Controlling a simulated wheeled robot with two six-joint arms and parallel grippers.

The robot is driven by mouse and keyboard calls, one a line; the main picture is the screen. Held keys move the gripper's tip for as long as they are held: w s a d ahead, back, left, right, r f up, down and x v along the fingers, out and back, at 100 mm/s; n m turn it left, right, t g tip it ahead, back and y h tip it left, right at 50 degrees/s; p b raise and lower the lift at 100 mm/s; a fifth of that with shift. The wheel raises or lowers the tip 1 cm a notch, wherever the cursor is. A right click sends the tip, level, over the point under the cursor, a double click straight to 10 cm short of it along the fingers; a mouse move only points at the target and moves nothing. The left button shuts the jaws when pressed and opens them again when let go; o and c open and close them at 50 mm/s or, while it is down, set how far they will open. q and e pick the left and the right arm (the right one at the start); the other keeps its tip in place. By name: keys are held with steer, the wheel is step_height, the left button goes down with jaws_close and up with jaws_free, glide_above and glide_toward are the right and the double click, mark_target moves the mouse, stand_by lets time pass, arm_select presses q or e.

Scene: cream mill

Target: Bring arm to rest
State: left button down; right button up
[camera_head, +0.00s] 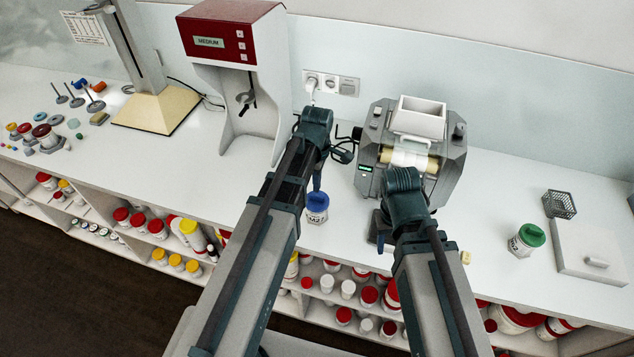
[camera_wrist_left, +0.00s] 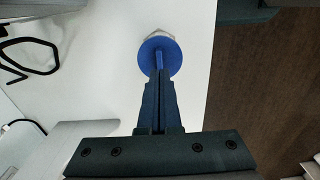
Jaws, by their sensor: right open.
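My left gripper (camera_head: 317,183) points down over a blue-lidded jar (camera_head: 316,208) near the front of the white counter. The jar stands upright on the counter. My right gripper (camera_head: 381,232) is open and low over the counter's front edge, in front of the grey roller mill, partly hidden by its own wrist.
The roller mill (camera_head: 372,150) stands behind my right arm. A red-and-white machine (camera_head: 232,45) stands behind my left arm. A green-lidded jar (camera_head: 526,240), a wire basket (camera_head: 559,204) and a white flat device (camera_head: 587,250) are at the right. Open shelves with jars lie below the counter.

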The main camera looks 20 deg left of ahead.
mark_target(317, 195)
arm_select(q)
steer(key=shift+f, duration=0.25)
steer(key=shift+f+b, duration=1.3)
steer(key=shift+b, duration=0.25)
steer(key=shift+r, duration=0.1)
step_height(317, 195, up, 7)
steer(key=p, duration=0.7)
stand_by(0.4)
